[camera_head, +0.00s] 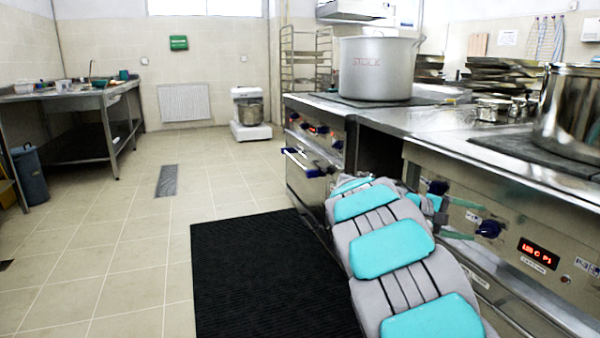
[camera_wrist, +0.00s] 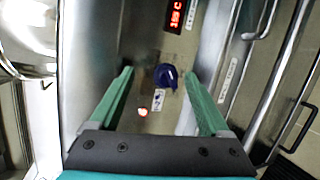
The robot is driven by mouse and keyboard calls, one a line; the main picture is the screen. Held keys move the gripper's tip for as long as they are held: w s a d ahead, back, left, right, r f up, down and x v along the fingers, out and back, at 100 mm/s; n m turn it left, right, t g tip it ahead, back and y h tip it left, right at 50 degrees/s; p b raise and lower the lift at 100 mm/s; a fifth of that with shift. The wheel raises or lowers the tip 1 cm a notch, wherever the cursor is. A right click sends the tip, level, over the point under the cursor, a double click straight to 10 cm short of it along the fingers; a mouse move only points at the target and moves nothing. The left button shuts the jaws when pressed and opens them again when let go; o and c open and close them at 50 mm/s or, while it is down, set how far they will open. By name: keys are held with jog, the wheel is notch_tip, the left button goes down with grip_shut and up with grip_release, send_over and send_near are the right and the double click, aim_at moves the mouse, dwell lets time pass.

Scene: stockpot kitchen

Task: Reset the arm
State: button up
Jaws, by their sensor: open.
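My gripper (camera_head: 461,219) is open, with two green fingers pointing at the front panel of the right-hand cooking unit (camera_head: 520,225). A dark blue knob (camera_head: 489,229) on that panel is just beyond the fingertips. In the wrist view, my gripper (camera_wrist: 159,73) has its fingers spread apart, and the blue knob (camera_wrist: 166,77) shows in the gap between them. I cannot tell whether a finger touches the knob. My grey and teal arm reaches forward along the cooker fronts, low and stretched out.
A large pot marked STOCK (camera_head: 376,70) stands on the left cooker. A shiny pot (camera_head: 569,112) stands on the right one. A black mat (camera_head: 270,275) lies left of my arm. A worktable (camera_head: 75,93) stands far left. The tiled floor between is open.

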jog(key=s+a+f+m+g+y, duration=0.1)
jog(key=s+a+f+y, duration=0.15)
jog(key=s, duration=0.85)
jog(key=s+a+f+m+g+y, duration=0.2)
jog(key=s+f+y, duration=0.15)
jog(key=s, duration=0.75)
jog(key=s+a+f+y, duration=0.4)
jog(key=s+a, duration=0.6)
jog(key=s+a+f+y, duration=0.4)
jog(key=s+a+y, duration=0.1)
jog(key=s+a, duration=0.5)
jog(key=shift+s+a+f, duration=0.3)
jog(key=shift+s+a, duration=0.05)
jog(key=shift+s, duration=0.3)
